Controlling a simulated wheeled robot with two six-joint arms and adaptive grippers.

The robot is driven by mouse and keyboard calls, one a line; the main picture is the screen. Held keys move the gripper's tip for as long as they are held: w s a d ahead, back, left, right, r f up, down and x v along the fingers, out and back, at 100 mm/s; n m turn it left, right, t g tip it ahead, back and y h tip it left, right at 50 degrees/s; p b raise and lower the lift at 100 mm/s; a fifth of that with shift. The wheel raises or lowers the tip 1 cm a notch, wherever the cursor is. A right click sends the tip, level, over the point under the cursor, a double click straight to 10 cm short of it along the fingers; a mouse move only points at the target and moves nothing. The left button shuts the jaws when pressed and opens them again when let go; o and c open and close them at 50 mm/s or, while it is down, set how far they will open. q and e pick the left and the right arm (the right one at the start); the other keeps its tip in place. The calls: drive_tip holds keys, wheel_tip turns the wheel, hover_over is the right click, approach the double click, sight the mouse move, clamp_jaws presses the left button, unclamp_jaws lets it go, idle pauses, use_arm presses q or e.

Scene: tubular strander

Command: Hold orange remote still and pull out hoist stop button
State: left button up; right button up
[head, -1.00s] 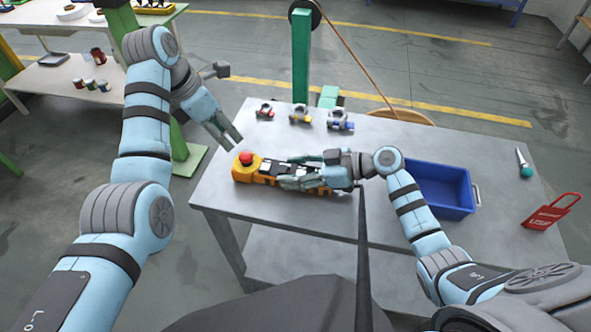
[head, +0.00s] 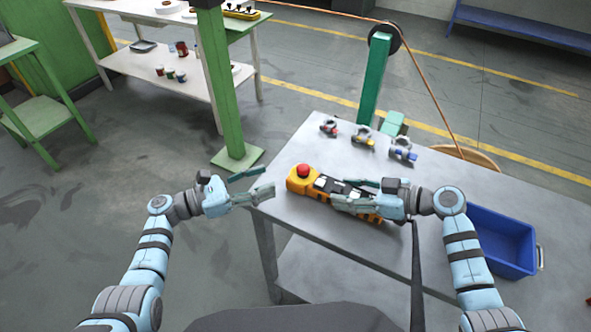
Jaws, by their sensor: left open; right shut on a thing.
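The orange remote (head: 297,184) lies on the grey metal table, with dark buttons along its top. Its red stop button (head: 303,170) sits at the left end and is uncovered. My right gripper (head: 338,193) is shut on the remote's body towards its right part, and its fingers hide some of the buttons. My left gripper (head: 268,181) is open and empty, left of the remote at the table's left edge. Its fingers point right towards the stop button, with a gap between. Whether the button is in or out cannot be told.
The grey table (head: 330,150) has several small clamps, including a yellow one (head: 363,138), at its back. A blue bin (head: 502,240) stands on the right. A green post (head: 222,90) rises left of the table.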

sight(297, 170)
use_arm(q)
drive_tip(key=x, duration=0.9)
drive_tip(key=shift+d, duration=0.1)
clamp_jaws()
